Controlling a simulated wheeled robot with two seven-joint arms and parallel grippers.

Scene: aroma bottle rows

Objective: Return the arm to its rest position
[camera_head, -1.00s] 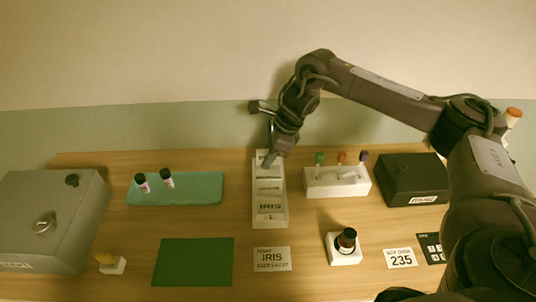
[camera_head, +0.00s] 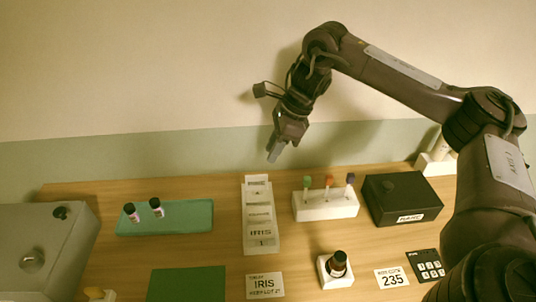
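My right arm comes in from the right side and arches over the table. Its gripper (camera_head: 275,152) points down in the air in front of the wall, above the back end of the white card holder (camera_head: 262,243) marked IRIS. The gripper shows small and edge-on, so its finger gap cannot be made out. I see nothing hanging from it. My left arm and gripper are not in view.
A white rack (camera_head: 325,211) with several coloured-topped droppers and a black box (camera_head: 402,200) stand right of the holder. A brown bottle sits in a white stand (camera_head: 335,281). Left are a teal tray (camera_head: 190,220) with two small bottles, a green mat (camera_head: 187,284) and a grey box (camera_head: 40,255).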

